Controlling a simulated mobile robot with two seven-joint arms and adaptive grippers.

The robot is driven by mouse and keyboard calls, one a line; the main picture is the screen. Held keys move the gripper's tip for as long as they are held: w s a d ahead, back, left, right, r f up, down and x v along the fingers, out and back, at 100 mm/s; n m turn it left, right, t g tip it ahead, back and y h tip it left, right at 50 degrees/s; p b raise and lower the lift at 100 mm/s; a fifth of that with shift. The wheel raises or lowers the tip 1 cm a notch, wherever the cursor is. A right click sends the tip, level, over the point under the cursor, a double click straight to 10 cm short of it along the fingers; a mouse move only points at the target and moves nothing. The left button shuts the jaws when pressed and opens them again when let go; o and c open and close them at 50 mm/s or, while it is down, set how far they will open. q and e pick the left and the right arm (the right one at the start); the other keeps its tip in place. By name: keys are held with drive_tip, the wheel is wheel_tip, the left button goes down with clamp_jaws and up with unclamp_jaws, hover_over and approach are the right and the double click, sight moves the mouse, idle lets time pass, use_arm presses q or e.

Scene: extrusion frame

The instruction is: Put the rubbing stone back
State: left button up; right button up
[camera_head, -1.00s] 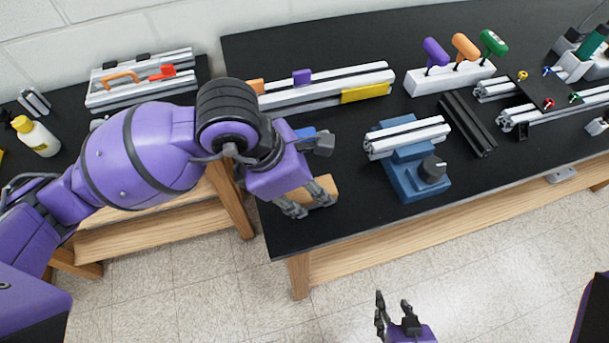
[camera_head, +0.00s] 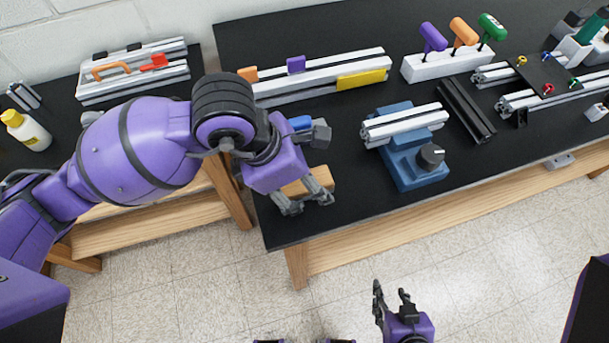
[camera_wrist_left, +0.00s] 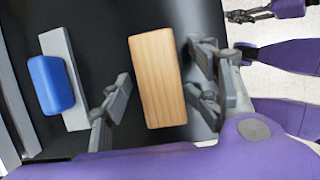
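A plain wooden block (camera_head: 322,184) lies near the front left corner of the black table. It also shows in the left wrist view (camera_wrist_left: 157,80). My left gripper (camera_head: 306,200) is low over it, with fingers on either side of the block. The fingers look spread, with only narrow gaps to its edges. A grey slab with a blue top (camera_wrist_left: 52,86) lies left of the block in the left wrist view; in the head view my gripper partly hides it. I cannot tell which is the rubbing stone. My right gripper (camera_head: 392,298) is open and empty, off the table's front.
A blue fixture (camera_head: 415,168) with a silver extrusion and black knob stands right of the wooden block. Long extrusions with a yellow piece (camera_head: 362,79) lie behind. A rack holds purple, orange and green handles (camera_head: 441,66). Bare table lies between block and fixture.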

use_arm(q)
drive_tip(key=shift+a, duration=0.2)
use_arm(e)
drive_tip(key=shift+s, duration=0.15)
use_arm(q)
drive_tip(key=shift+r, duration=0.25)
drive_tip(key=v, duration=0.7)
drive_tip(key=shift+s+a+r, duration=0.1)
drive_tip(key=shift+s+a, duration=0.25)
drive_tip(key=shift+a+r, duration=0.1)
drive_tip(key=shift+r, duration=0.25)
use_arm(e)
drive_tip(key=shift+r, duration=0.15)
drive_tip(key=shift+w, duration=0.3)
drive_tip(key=shift+w+a+r, duration=0.1)
drive_tip(key=shift+w, duration=0.15)
